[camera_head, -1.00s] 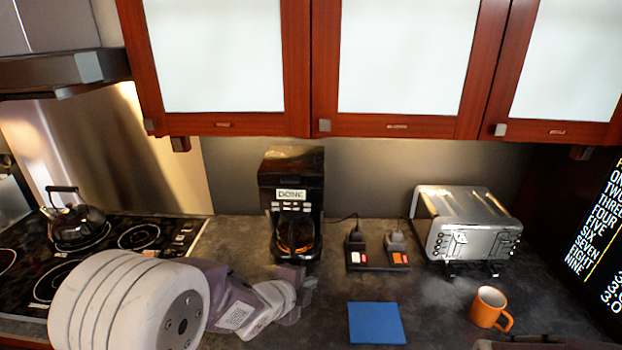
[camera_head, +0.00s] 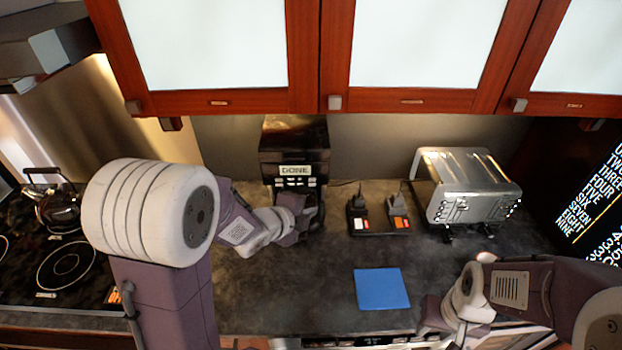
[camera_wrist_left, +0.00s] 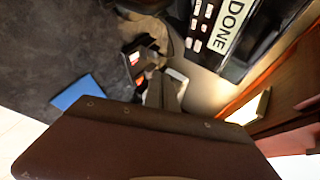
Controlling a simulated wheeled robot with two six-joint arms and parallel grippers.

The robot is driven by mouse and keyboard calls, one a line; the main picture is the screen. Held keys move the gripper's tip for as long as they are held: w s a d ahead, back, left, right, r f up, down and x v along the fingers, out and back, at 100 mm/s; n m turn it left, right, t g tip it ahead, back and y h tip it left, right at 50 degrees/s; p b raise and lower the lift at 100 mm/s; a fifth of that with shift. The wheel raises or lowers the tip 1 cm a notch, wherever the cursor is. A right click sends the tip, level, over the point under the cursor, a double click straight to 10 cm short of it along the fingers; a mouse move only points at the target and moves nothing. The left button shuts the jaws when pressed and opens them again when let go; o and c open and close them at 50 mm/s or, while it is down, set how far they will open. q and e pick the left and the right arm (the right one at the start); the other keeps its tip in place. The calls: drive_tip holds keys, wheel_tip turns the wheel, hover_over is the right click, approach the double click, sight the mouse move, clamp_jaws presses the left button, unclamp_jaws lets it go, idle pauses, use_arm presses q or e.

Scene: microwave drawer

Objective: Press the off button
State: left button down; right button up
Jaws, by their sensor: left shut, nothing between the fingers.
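The black coffee machine (camera_head: 295,140) stands at the back of the counter. Its display (camera_head: 295,170) reads DONE, with pale buttons (camera_head: 296,183) below it. The display also shows in the left wrist view (camera_wrist_left: 233,25), beside the buttons (camera_wrist_left: 201,27). I cannot read which button is off. My left gripper (camera_head: 304,226) is shut and empty, in front of the machine's lower part and below the buttons; contact cannot be told. It hides part of the carafe area. My right gripper (camera_head: 432,322) is low at the counter's front edge, its fingers unclear.
A black stand with two plugged-in devices (camera_head: 379,222) sits right of the machine, then a chrome toaster (camera_head: 466,187). A blue mat (camera_head: 381,289) lies on the counter. A kettle (camera_head: 58,208) stands on the stove. Wooden cabinets (camera_head: 335,102) hang above.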

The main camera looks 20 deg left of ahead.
sight(312, 180)
use_arm(q)
drive_tip(key=w+a+p, duration=0.1)
drive_tip(key=w+p, duration=0.2)
drive_tip(key=w, duration=0.4)
drive_tip(key=shift+w+a+r, duration=0.15)
drive_tip(key=shift+a, duration=0.2)
drive_tip(key=shift+a, duration=0.1)
idle(0.3)
drive_tip(key=shift+w, duration=0.15)
idle(1.1)
drive_tip(key=shift+w+a, duration=0.1)
drive_tip(key=shift+w, duration=0.2)
